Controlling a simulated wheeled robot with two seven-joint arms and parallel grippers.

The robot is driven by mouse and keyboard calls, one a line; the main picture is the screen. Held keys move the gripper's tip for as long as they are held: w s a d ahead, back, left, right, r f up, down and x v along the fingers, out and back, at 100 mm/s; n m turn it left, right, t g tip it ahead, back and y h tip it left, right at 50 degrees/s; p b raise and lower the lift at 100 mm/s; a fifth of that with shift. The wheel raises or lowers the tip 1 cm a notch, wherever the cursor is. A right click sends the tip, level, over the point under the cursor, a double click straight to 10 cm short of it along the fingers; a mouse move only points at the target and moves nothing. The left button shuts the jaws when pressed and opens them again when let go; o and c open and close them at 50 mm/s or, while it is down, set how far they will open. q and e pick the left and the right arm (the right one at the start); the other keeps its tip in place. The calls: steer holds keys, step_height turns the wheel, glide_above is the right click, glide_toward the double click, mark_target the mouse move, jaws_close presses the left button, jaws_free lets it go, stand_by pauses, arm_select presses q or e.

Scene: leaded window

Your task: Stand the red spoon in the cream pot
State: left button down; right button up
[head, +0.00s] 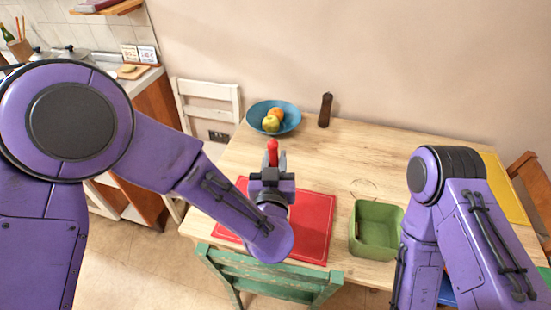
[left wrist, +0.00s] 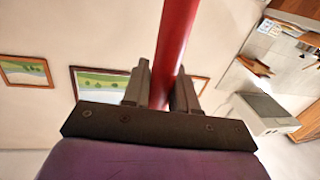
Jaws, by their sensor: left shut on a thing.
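My left gripper (head: 271,172) is shut on the red spoon (head: 272,150) and holds it above the table, over the back part of the red mat. In the head view the spoon's red end points up above the fingers. In the left wrist view, its red shaft (left wrist: 178,40) runs between the two fingers (left wrist: 160,90) and out of the top of the picture. Its other end is hidden. I cannot make out the cream pot in either view. My right arm is at the right, but its gripper does not show.
The red mat (head: 316,225) lies on the wooden table (head: 380,145). A blue fruit bowl (head: 289,124) and a dark pepper mill (head: 325,110) stand at the back. A green box (head: 375,252) stands right of the mat. A green chair (head: 270,276) is at the front edge.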

arm_select(q)
steer(key=shift+f+b, duration=2.1)
steer(key=shift+f, duration=0.95)
steer(key=c, duration=0.8)
jaws_free()
steer(key=shift+s, duration=0.45)
steer(key=s+b, duration=0.2)
steer(key=s, duration=0.7)
steer(key=shift+s+a+r, duration=0.15)
steer(key=shift+s+a, duration=0.2)
